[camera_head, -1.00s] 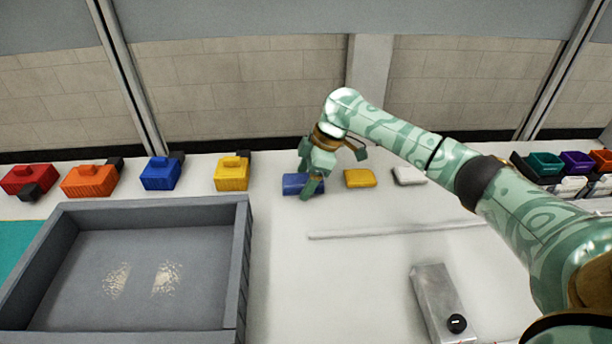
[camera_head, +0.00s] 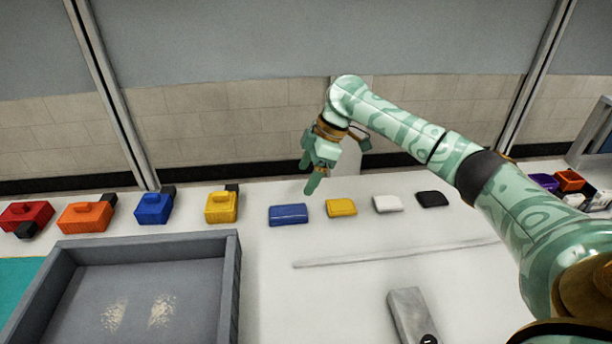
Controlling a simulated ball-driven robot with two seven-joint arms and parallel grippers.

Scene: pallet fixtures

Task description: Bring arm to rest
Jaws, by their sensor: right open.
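My right arm reaches in from the right side of the view. My right gripper (camera_head: 312,178) is open and empty, with its fingers pointing down. It is above the table (camera_head: 370,285), just up and to the right of a flat blue block (camera_head: 288,215) in the picture, and apart from it. The blue block lies on the table beside a yellow block (camera_head: 341,207), a white block (camera_head: 388,203) and a black block (camera_head: 432,199) in a row. My left gripper is not in view.
A large grey tray (camera_head: 232,270) stands at the lower left. Red (camera_head: 24,215), orange (camera_head: 86,217), blue (camera_head: 153,208) and yellow (camera_head: 221,207) fixtures line the back left. A thin strip (camera_head: 395,253) and a grey box (camera_head: 408,315) lie in front. Coloured bins (camera_head: 569,180) stand at right.

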